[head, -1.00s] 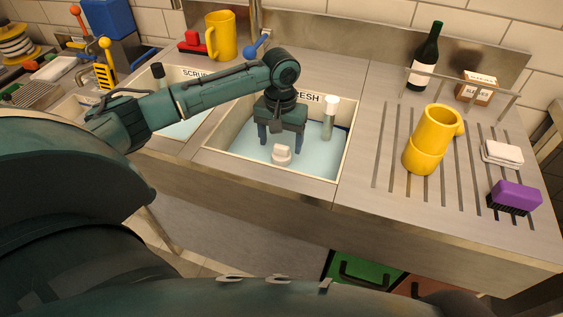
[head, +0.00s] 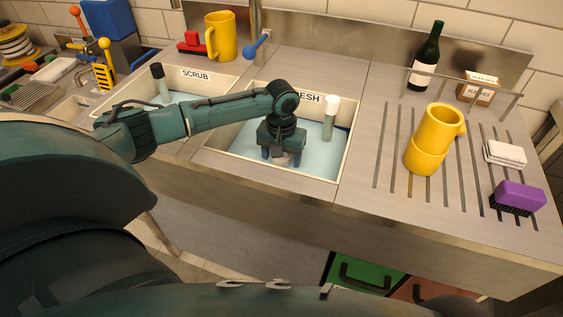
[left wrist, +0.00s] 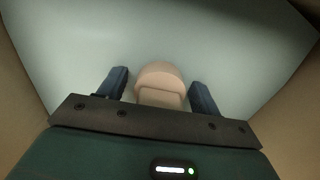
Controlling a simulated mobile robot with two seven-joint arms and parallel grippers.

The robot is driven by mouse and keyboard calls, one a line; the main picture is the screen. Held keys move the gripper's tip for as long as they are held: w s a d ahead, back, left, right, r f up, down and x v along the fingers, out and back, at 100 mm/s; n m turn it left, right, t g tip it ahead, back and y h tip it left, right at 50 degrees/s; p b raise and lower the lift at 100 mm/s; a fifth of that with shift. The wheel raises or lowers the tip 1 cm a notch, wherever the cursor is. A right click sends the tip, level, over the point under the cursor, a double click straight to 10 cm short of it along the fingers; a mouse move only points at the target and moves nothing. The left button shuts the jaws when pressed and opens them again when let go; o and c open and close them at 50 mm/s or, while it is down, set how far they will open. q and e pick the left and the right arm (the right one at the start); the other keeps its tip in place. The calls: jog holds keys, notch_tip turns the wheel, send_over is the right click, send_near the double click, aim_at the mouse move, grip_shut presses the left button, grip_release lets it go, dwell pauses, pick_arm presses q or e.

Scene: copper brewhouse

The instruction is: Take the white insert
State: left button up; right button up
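The white insert, a small pale piece with a rounded top, lies in the water of the FRESH basin; it shows in the head view (head: 281,161) and the left wrist view (left wrist: 160,84). My left gripper (head: 282,158) reaches down over it and partly hides it in the head view. In the left wrist view the gripper's two blue fingers (left wrist: 158,92) stand open, one on each side of the insert, with a visible gap on both sides. My right gripper is not in view.
The FRESH basin (head: 345,165) has raised walls and a pale standpipe (head: 330,118) at its right. The SCRUB basin (head: 190,76) lies to the left. Right, on the grooved drainboard, stand a yellow mug (head: 425,150), a folded white cloth (head: 505,153) and a purple brush (head: 518,196).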

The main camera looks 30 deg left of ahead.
pick_arm(q)
jog(key=c, duration=1)
